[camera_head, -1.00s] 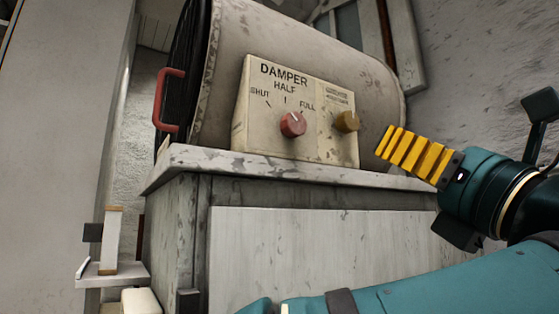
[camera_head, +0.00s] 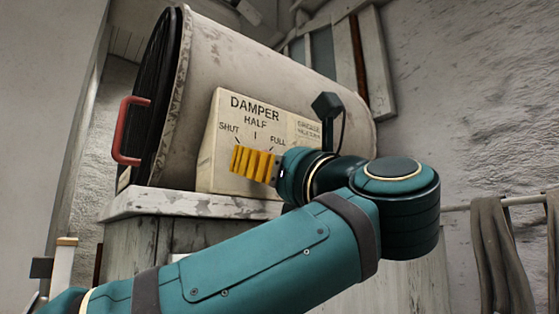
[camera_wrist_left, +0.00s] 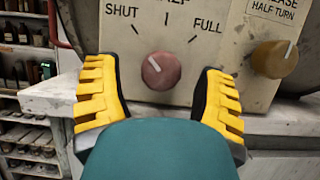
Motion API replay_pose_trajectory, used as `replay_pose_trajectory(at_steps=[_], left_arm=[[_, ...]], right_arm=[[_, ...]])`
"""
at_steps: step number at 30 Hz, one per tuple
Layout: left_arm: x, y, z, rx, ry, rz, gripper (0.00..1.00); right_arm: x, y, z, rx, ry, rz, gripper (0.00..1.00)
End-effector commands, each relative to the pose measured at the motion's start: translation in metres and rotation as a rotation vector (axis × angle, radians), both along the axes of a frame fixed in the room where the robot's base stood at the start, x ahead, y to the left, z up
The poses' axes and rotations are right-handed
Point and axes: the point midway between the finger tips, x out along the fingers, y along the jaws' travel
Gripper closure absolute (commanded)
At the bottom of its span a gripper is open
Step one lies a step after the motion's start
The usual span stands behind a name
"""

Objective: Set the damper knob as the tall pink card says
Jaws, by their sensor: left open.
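The red damper knob (camera_wrist_left: 161,71) sits on the cream panel (camera_head: 207,165) below the marks SHUT, HALF and FULL. In the left wrist view its white pointer line slants up and left, roughly towards SHUT. My left gripper (camera_head: 240,160) is open in front of the panel. In the wrist view its yellow fingers stand to the left and right of the knob, with space on both sides; contact is not visible. In the head view my gripper hides the knob. No pink card shows. My right gripper is not in view.
A brown-yellow knob (camera_wrist_left: 274,59) marked with a half turn is right of the red one. The panel is on a drum-shaped kiln (camera_head: 250,60) with a red handle (camera_head: 124,130), on a worn ledge (camera_head: 165,202). Shelves with bottles (camera_wrist_left: 30,70) stand left. Cloths (camera_head: 490,250) hang right.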

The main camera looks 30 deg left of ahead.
Motion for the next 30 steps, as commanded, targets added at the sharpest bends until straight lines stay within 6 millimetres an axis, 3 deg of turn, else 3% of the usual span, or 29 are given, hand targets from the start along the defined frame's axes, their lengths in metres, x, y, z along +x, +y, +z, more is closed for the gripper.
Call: replay_pose_trajectory(at_steps=[6, 15, 17, 21, 30], left_arm=[[0.006, 0.014, 0.006, 0.0, 0.0, -0.001, 0.3], [0.006, 0.015, 0.007, 0.0, 0.0, -0.001, 0.3], [0.006, 0.015, 0.007, 0.0, 0.0, -0.001, 0.46], [0.006, 0.015, 0.007, 0.001, 0.0, -0.001, 0.95], [0.006, 0.015, 0.007, 0.009, 0.016, -0.001, 0.98]], right_arm=[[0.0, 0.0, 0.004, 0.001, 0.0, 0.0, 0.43], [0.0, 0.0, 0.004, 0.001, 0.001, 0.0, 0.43], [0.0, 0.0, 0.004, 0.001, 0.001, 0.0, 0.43], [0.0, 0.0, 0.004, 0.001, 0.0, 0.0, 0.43], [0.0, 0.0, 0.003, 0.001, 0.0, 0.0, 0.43]])
